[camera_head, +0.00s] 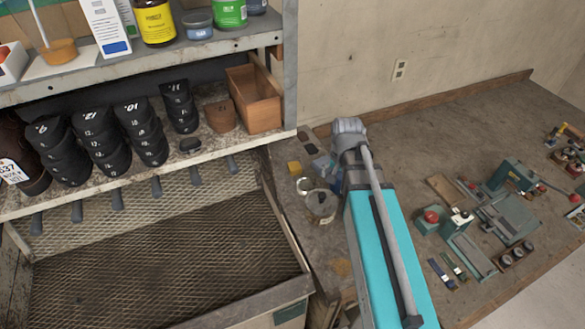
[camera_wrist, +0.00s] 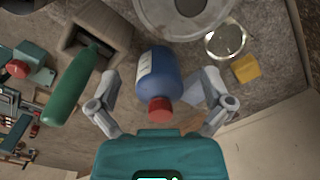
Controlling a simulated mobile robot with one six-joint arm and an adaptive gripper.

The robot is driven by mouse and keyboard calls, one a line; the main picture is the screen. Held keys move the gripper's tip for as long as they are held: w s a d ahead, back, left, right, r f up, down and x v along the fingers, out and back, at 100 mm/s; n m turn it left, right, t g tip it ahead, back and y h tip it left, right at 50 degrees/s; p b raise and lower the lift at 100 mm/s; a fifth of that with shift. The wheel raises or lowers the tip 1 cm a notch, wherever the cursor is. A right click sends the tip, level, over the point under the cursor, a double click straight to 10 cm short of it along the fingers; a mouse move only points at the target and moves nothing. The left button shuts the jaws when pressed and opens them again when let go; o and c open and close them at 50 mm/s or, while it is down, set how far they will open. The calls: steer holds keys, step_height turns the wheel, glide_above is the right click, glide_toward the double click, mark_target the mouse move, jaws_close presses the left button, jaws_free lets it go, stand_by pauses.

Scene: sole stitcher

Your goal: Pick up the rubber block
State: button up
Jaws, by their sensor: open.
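A small yellow block (camera_wrist: 245,68) lies on the worktop at the right of the wrist view; it also shows in the head view (camera_head: 294,168). It may be the rubber block, but I cannot confirm the material. My gripper (camera_wrist: 158,92) is open, its fingers spread and empty. The yellow block is outside the fingers, beyond the right one. A blue bottle with a red cap (camera_wrist: 158,75) appears between the fingers, apparently not held. In the head view my gripper (camera_head: 349,128) is over the back of the worktop and hides what is under it.
A round metal can (camera_wrist: 185,18) and a shiny round dish (camera_wrist: 229,40) are close to the yellow block. Shelving with black cups (camera_head: 100,145) stands left; tools crowd the bench (camera_head: 400,160) right.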

steer(key=w+a+r+m+p, duration=0.1)
steer(key=w+a+m, duration=0.4)
steer(key=w, duration=0.3)
steer(key=w+a+r+m+y+p, duration=0.1)
steer(key=w+a+m, duration=0.5)
steer(key=w, duration=0.2)
steer(key=shift+a, duration=0.15)
steer(key=shift+w, duration=0.1)
steer(key=b, duration=0.9)
glide_above(294, 166)
steer(key=f, duration=0.8)
steer(key=shift+w+d+f, duration=0.1)
steer(key=shift+d+f, duration=0.1)
steer(key=shift+d, duration=0.05)
steer(key=shift+f, duration=0.1)
steer(key=shift+a+f+b, duration=0.2)
steer(key=shift+f+b, duration=2.25)
steer(key=shift+f, duration=0.05)
steer(key=c, duration=1.1)
steer(key=shift+o, duration=0.2)
steer(key=shift+r, duration=0.1)
